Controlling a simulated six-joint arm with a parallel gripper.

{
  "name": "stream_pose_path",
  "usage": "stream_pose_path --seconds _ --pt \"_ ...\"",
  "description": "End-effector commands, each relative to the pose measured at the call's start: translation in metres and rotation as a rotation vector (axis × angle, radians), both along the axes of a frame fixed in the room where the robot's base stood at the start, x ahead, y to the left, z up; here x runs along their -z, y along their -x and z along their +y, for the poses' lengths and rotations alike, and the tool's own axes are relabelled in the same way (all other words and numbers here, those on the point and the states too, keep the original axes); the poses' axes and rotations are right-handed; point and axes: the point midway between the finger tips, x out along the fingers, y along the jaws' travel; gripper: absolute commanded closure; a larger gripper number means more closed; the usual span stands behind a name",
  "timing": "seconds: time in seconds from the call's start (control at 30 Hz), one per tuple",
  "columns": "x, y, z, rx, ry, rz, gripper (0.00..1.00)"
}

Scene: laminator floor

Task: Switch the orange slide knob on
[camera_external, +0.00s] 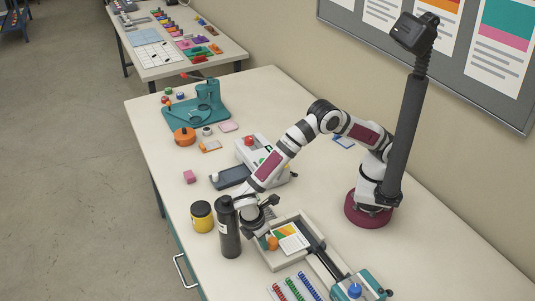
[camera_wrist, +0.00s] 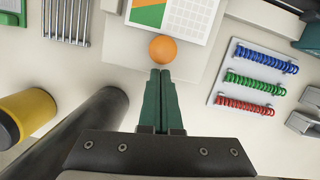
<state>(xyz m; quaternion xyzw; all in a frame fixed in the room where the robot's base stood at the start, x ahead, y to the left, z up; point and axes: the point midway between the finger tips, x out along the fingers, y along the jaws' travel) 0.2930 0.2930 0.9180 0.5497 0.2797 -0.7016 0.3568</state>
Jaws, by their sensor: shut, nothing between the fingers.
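The orange knob (camera_external: 272,243) is a small round knob at the near left side of a pale tray-like unit (camera_external: 269,263), beside a printed card (camera_external: 292,239). In the wrist view the knob (camera_wrist: 163,48) lies just beyond my fingertips, below the card's edge (camera_wrist: 182,18). My gripper (camera_wrist: 160,72) has its two green fingers together and empty, pointing at the knob. A small gap shows between the tips and the knob in that picture; whether they touch in depth I cannot tell. In the external view my gripper's fingertips are hard to make out above the knob.
A black bottle (camera_external: 229,230) and a yellow jar (camera_external: 202,217) stand close left of my gripper. Coloured spiral coils (camera_external: 294,288) lie in front of the unit. A teal block with a blue knob (camera_external: 355,291) is to the right.

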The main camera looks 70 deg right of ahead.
Motion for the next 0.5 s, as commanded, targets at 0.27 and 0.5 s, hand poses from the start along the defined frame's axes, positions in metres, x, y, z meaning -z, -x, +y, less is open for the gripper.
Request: stream_pose_path --seconds 0.27,0.5 --pt "-0.001 0.004 -0.005 -0.001 0.000 0.000 1.00" --pt "0.000 0.022 -0.022 0.000 0.002 0.002 1.00"
